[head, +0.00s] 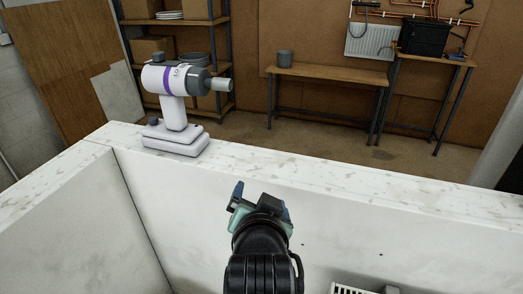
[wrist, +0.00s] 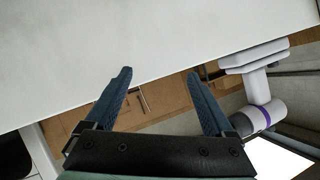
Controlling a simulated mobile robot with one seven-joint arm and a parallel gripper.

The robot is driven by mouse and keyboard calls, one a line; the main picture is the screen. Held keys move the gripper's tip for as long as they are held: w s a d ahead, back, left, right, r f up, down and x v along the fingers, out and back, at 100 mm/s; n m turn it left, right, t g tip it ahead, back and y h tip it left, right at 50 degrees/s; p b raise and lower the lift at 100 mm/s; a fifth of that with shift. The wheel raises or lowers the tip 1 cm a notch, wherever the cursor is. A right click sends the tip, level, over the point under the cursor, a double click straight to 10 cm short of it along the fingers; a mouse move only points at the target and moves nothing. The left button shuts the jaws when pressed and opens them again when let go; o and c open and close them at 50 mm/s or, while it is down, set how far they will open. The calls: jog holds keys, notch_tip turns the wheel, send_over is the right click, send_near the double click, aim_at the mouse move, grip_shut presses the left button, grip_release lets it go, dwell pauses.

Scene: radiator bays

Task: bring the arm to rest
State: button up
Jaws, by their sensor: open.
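My gripper (head: 262,200) is in the lower middle of the head view, in front of a white wall with a ledge. In the wrist view my gripper (wrist: 160,73) has its two blue fingers well apart, with nothing between them. No held object shows. My arm comes up from the bottom edge of the head view.
A white and purple device (head: 175,105) stands on the ledge (head: 340,188) to the left of my gripper; it also shows at right in the wrist view (wrist: 258,113). Beyond are shelves, a bench (head: 325,74) and a wall radiator (head: 370,41).

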notch_tip(320, 180, up, 12)
jog(key=n+t, duration=0.4)
jog(key=n, duration=0.1)
jog(key=s+r+t+b, duration=1)
jog(key=s+r, duration=0.4)
jog(key=r, duration=0.2)
jog(key=shift+d, duration=0.15)
jog(key=shift+r, duration=0.1)
